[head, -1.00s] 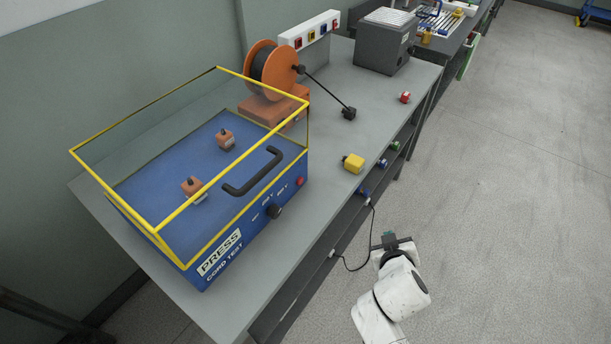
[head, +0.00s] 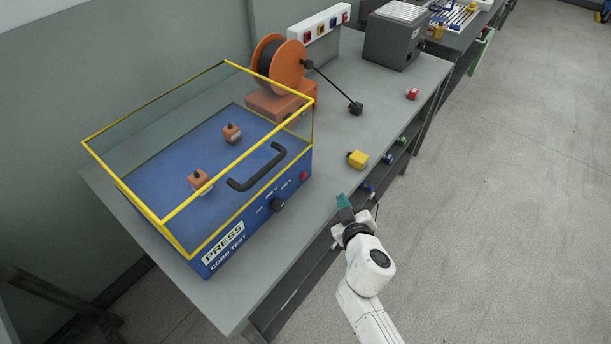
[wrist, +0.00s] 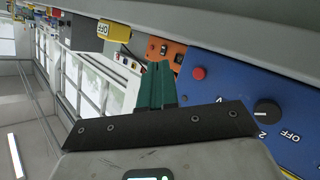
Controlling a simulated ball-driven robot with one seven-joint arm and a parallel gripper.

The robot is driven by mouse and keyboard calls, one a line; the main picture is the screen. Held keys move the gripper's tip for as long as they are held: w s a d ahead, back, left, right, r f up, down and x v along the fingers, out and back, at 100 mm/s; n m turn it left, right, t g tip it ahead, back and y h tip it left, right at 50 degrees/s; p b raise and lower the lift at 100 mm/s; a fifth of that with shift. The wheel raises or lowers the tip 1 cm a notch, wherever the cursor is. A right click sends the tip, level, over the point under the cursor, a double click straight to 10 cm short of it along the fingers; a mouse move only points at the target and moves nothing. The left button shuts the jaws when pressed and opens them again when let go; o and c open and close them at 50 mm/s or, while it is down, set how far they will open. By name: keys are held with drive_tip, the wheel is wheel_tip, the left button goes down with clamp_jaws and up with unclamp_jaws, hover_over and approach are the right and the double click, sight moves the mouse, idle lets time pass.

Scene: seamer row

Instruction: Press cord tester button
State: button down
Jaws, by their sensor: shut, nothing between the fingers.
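The blue cord tester (head: 240,232) stands on the grey bench, with a yellow-framed clear guard and a black handle. Its red button (head: 304,176) sits at the right end of the front panel, near a black knob (head: 277,205). In the wrist view the red button (wrist: 198,73) is ahead and to the right of the fingers, with the knob (wrist: 267,112) further right. My gripper (head: 343,201) is shut and empty, beside the bench's front edge, apart from the button. Its green fingertips (wrist: 156,84) are together in the wrist view.
An orange cable reel (head: 281,62) with a cord stands behind. A red plug (head: 412,93) and a dark grey box (head: 392,42) are further along. Floor on the right is clear.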

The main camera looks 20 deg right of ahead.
drive_tip(key=w+a, duration=0.1)
drive_tip(key=w, duration=0.1)
drive_tip(key=w+a+b, duration=0.1)
drive_tip(key=w+a, duration=0.2)
drive_tip(key=shift+w+f, duration=0.1)
drive_tip(key=shift+w, duration=0.2)
drive_tip(key=shift+w+a+b, duration=0.55)
drive_tip(key=shift+w, duration=0.1)
idle(1.5)
drive_tip(key=shift+w+a+b, duration=0.25)
drive_tip(key=shift+w+b, duration=0.05)
drive_tip(key=shift+w, duration=0.05)
drive_tip(key=shift+w+a+b, duration=0.25)
drive_tip(key=shift+w+b, duration=0.1)
idle(0.7)
drive_tip(key=shift+s+d, duration=0.1)
idle(0.3)
drive_tip(key=shift+s+d, duration=0.4)
drive_tip(key=shift+s, duration=0.2)
drive_tip(key=shift+s, duration=0.1)
drive_tip(key=shift+s+d+p, duration=0.4)
drive_tip(key=shift+s+d, duration=0.35)
drive_tip(key=shift+s, duration=0.25)
drive_tip(key=shift+s+d+p, duration=0.4)
drive_tip(key=shift+s+d, duration=0.3)
drive_tip(key=shift+s, duration=0.25)
